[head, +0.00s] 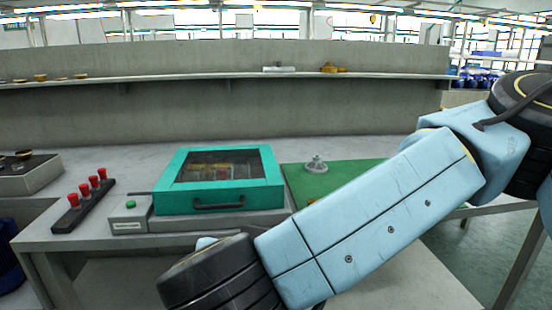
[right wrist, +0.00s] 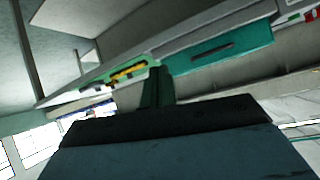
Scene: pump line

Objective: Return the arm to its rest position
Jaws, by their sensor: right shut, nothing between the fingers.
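My right arm (head: 375,225) has pale blue links and black joints. It crosses the head view from the right edge down to the lower middle, in front of the bench. My right gripper's dark fingers (right wrist: 158,88) show in the right wrist view, closed together and empty. In the head view the right gripper does not show. The wrist picture is strongly tilted, with the teal-lidded box (right wrist: 215,48) and part of the green mat (right wrist: 152,64) beyond the fingers. My left arm and gripper are in neither view.
On the bench (head: 80,228) stand the teal-lidded box (head: 262,198), a green button box (head: 131,218) and a black rack (head: 72,222) with several red-topped pieces. A grey metal part (head: 316,166) sits on the green mat (head: 303,188), partly behind my arm. A shelf (head: 180,81) runs behind.

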